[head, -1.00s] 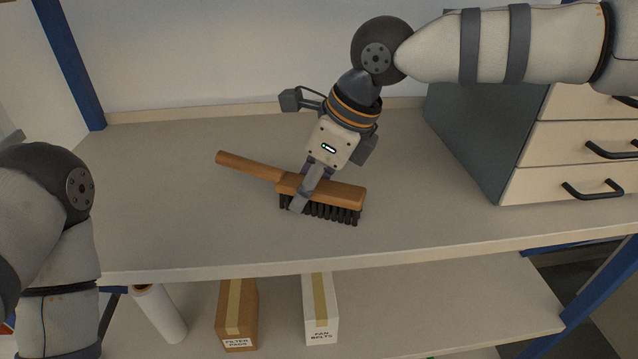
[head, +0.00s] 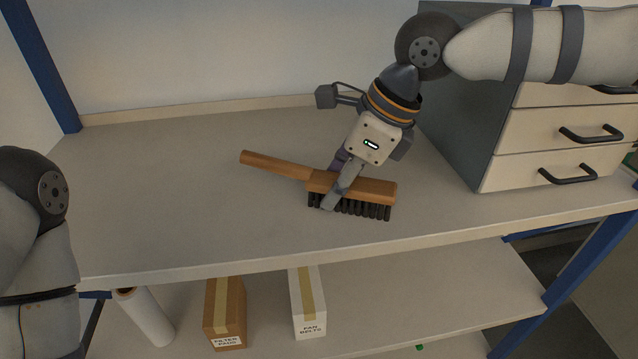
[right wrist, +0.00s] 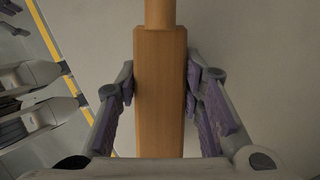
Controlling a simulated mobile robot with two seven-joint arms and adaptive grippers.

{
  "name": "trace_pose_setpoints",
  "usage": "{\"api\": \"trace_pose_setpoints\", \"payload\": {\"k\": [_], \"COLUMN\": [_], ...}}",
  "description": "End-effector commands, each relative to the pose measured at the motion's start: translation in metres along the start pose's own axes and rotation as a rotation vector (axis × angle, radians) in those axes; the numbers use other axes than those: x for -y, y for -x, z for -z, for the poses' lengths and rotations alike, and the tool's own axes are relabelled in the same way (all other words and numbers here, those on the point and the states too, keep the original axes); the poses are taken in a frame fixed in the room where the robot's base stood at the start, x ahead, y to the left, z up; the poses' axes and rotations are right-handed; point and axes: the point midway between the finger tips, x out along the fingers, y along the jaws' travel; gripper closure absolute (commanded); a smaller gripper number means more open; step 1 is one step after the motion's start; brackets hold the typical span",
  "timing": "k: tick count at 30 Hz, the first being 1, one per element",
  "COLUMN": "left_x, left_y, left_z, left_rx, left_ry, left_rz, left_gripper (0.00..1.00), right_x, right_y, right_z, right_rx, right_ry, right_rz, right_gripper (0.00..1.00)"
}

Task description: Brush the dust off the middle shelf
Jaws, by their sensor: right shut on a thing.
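A wooden brush (head: 368,188) with dark bristles is over the middle shelf (head: 190,205) in the head view, its handle pointing left. My right gripper (head: 338,188) is shut on the brush's wooden block, fingers on both sides. The right wrist view shows the block (right wrist: 160,90) between the two finger pads. The bristles are at or just above the shelf surface; I cannot tell which. I make out no distinct dust on the shelf. My left arm shows at the left edge, but its gripper is out of view.
A drawer cabinet (head: 450,110) with dark handles stands at the shelf's right end. On the shelf below are a brown box (head: 225,312), a white box (head: 308,302) and a white roll (head: 146,316). Blue posts stand at the sides. The shelf's left part is clear.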

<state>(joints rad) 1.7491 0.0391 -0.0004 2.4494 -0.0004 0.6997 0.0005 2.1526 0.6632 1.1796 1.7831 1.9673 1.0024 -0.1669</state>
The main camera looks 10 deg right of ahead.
Motion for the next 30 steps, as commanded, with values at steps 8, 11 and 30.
{"api": "trace_pose_setpoints", "payload": {"k": [8, 11, 30], "left_x": [0.0, 0.0, 0.0], "left_y": [0.0, 0.0, 0.0], "left_z": [0.0, 0.0, 0.0], "left_rx": [0.001, 0.002, 0.0], "left_ry": [0.0, 0.0, 0.0], "left_rz": [0.0, 0.0, 0.0], "left_gripper": [0.45, 0.45, 0.45], "right_x": [0.007, 0.013, 0.02], "right_y": [0.005, 0.01, 0.035], "right_z": [0.016, 0.025, 0.03], "right_rx": [-0.005, -0.004, -0.001], "right_ry": [-0.003, -0.003, 0.001], "right_rz": [-0.002, -0.001, 0.002], "right_gripper": [0.97, 0.97, 0.97]}}
